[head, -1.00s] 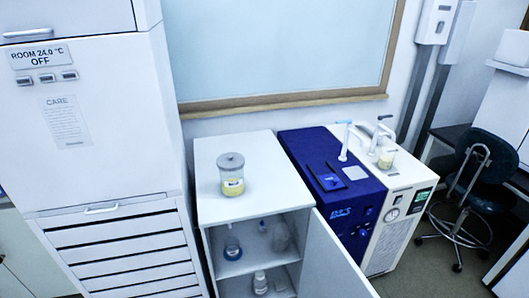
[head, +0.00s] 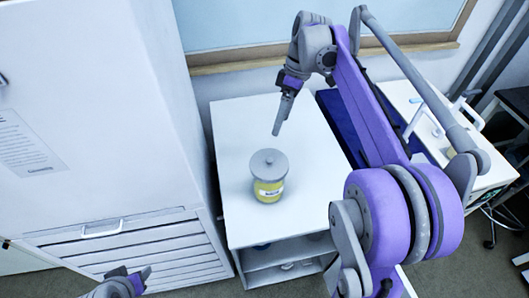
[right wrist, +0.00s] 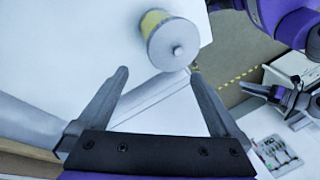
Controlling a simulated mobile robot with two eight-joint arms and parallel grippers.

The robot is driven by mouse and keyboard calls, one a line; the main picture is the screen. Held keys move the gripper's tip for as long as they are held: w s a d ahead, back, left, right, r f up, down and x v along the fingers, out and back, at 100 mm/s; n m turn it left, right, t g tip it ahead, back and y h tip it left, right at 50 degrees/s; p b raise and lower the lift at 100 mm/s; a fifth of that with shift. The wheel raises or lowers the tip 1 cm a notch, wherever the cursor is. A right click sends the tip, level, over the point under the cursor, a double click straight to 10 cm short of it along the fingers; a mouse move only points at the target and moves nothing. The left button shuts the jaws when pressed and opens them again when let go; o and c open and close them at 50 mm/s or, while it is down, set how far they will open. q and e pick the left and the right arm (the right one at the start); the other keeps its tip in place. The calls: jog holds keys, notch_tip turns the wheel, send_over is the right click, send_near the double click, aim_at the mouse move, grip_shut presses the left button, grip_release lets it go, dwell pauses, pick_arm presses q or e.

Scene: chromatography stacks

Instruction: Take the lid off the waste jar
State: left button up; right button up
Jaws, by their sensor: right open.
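The waste jar (head: 268,190) stands upright on the white cabinet top, with yellow contents and a pale label. Its grey round lid (head: 268,162) with a small knob sits on it. My right gripper (head: 277,131) is above the cabinet top, behind the jar and apart from it, pointing down. In the right wrist view the open, empty fingers (right wrist: 160,74) spread below the lid (right wrist: 172,44), with the yellow jar (right wrist: 153,20) partly hidden behind the lid. My left gripper (head: 135,280) shows at the lower left edge, far from the jar; its jaws are unclear.
The white cabinet top (head: 238,130) is otherwise clear around the jar. A tall white cabinet (head: 120,120) stands close on the left. A blue and white instrument (head: 337,115) stands on the right, partly hidden by my right arm. The wall board's wooden frame (head: 235,66) is behind.

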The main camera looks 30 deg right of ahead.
send_near(272, 157)
jog(key=shift+x, duration=1.2)
jog(key=x, duration=0.5)
jog(key=shift+a+f, duration=0.1)
jog(key=shift+f, duration=0.2)
jog(key=c, duration=1.1)
